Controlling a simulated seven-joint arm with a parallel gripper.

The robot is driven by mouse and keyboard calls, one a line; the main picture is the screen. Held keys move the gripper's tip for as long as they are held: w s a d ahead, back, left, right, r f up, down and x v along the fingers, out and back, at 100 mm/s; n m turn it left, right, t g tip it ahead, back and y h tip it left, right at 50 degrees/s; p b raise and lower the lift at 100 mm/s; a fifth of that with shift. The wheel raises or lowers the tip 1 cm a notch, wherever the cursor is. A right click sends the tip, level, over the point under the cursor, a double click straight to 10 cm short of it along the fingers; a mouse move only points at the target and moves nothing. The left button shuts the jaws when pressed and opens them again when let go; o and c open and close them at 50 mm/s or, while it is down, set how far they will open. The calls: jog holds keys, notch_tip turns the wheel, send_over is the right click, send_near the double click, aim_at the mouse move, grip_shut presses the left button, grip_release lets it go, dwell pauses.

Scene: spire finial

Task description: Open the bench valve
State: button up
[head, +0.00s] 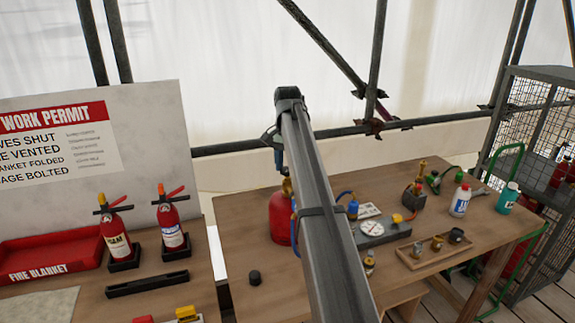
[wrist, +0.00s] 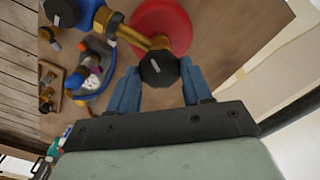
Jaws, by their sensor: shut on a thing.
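The red gas cylinder (head: 280,220) stands on the bench, partly hidden behind my arm. A brass valve (head: 287,186) tops it. In the wrist view the brass valve body (wrist: 128,33) runs over the red cylinder (wrist: 178,22) to a dark faceted knob (wrist: 158,69). My gripper (wrist: 160,72) has its two blue fingers on either side of this knob and is shut on it. In the head view my gripper (head: 279,160) shows only partly, just above the cylinder top. How far the knob is turned cannot be told.
A gauge box (head: 378,236), a wooden tray of brass fittings (head: 420,260) and bottles (head: 461,200) are on the bench to the right. A small black cap (head: 255,278) sits in front. Two fire extinguishers (head: 115,240) and a red tray (head: 50,255) are at left. A mesh cage (head: 535,120) stands right.

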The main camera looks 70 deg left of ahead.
jog(key=shift+n, duration=0.4)
jog(key=o, duration=1)
jog(key=shift+o, duration=0.2)
notch_tip(320, 180, up, 14)
jog(key=shift+f, duration=0.1)
dwell(0.6)
